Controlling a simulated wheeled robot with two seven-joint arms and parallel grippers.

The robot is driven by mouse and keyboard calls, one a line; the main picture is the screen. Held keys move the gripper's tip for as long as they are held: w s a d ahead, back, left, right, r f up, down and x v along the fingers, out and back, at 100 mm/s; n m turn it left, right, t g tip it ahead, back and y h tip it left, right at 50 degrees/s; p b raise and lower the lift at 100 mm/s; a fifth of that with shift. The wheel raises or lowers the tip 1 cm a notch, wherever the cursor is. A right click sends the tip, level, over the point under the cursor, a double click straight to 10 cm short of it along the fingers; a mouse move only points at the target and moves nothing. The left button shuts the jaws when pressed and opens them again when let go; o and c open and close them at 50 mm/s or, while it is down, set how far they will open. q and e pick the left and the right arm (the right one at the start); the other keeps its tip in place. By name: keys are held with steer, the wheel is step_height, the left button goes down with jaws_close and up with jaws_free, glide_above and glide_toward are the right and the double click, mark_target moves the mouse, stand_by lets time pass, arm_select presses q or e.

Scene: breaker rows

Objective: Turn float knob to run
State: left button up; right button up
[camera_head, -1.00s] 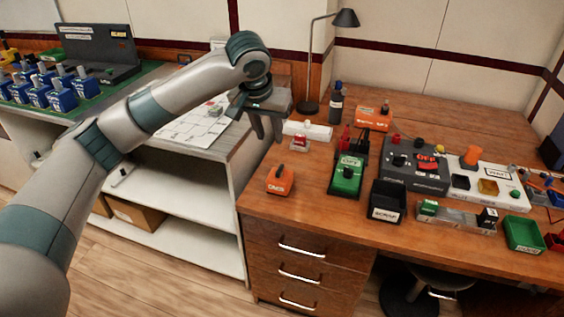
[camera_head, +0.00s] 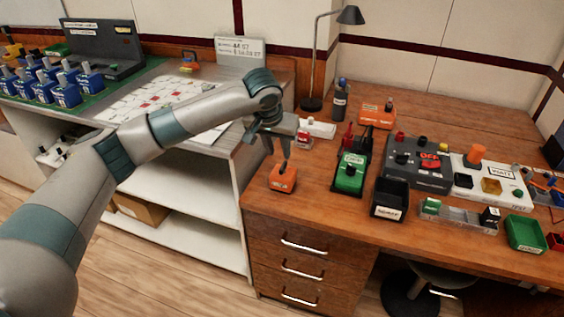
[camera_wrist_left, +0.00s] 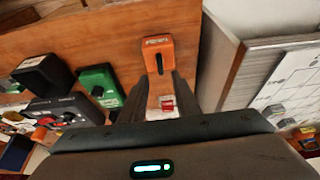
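A small orange box (camera_head: 283,179) with a black knob and a white label sits at the desk's front left corner. I cannot read its label for certain. It also shows in the left wrist view (camera_wrist_left: 150,64), with the black knob (camera_wrist_left: 159,62) lying lengthwise up the picture. My left gripper (camera_head: 277,152) is above and just behind this box, fingers pointing down, apart and empty. A green box (camera_head: 349,173) with a black knob stands to its right. My right gripper is not in view.
A black bin (camera_head: 388,198) and a grey panel (camera_head: 418,165) with red and black controls stand farther right. A red and white item (camera_head: 303,139) is behind the gripper. A desk lamp (camera_head: 311,104) stands at the back. Bare wood surrounds the orange box.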

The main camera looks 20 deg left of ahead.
mark_target(283, 166)
arm_select(q)
steer(key=x, duration=0.8)
steer(key=shift+f+p, duration=0.15)
steer(key=shift+p, duration=0.15)
jaws_close()
